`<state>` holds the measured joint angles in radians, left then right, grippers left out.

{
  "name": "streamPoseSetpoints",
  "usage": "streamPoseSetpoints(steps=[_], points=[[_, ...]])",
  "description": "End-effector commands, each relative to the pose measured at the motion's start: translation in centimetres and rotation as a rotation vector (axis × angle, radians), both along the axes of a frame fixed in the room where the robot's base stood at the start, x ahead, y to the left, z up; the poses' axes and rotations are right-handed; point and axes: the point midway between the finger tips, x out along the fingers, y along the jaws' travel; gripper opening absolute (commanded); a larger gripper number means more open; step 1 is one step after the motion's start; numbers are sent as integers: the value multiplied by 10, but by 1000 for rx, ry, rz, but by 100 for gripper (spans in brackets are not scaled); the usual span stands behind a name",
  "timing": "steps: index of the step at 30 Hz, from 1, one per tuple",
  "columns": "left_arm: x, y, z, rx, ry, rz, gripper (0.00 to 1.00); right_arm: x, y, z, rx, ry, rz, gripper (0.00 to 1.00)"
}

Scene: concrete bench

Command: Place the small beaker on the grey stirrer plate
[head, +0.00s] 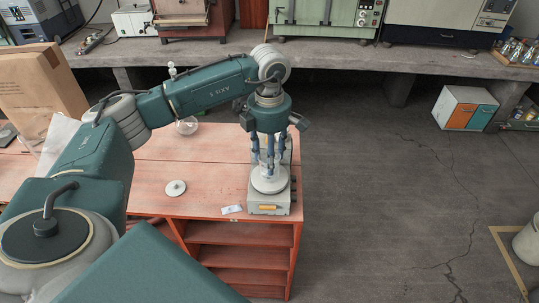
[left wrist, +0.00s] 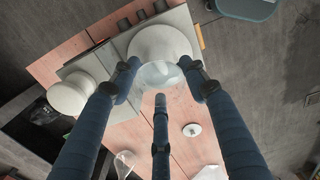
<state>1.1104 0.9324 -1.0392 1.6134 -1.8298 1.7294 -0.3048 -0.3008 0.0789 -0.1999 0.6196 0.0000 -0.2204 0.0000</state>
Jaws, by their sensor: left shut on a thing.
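My left gripper (head: 269,170) points straight down over the front stirrer, its fingers closed around the small clear beaker (left wrist: 160,76). The beaker shows between the fingers in the left wrist view (left wrist: 158,88); in the head view the fingers mostly hide it. The stirrer's round pale plate (head: 269,184) sits on a grey box with knobs and lies right below the beaker; it also shows in the left wrist view (left wrist: 160,42). I cannot tell whether the beaker touches the plate. My right gripper is not in view.
A second round plate (left wrist: 70,96) stands behind the front stirrer. The bench's right edge is close to the stirrer.

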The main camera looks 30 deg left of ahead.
Motion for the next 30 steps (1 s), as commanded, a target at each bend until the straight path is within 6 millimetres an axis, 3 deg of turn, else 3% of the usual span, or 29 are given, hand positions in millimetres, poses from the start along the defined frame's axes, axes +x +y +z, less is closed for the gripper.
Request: streamPoseSetpoints(steps=[4, 5, 7, 20, 23, 30], points=[[0, 0, -4, 0, 0, 0, 14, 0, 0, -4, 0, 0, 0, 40], [0, 0, -3, 0, 0, 0, 48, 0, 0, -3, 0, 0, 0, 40], [0, 0, -3, 0, 0, 0, 62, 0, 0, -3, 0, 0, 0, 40], [1, 0, 5, 0, -2, 0, 63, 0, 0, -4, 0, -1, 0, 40], [1, 0, 20, 0, -4, -1, 63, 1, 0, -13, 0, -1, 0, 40], [2, 0, 74, -1, -6, -1, 63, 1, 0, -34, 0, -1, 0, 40]])
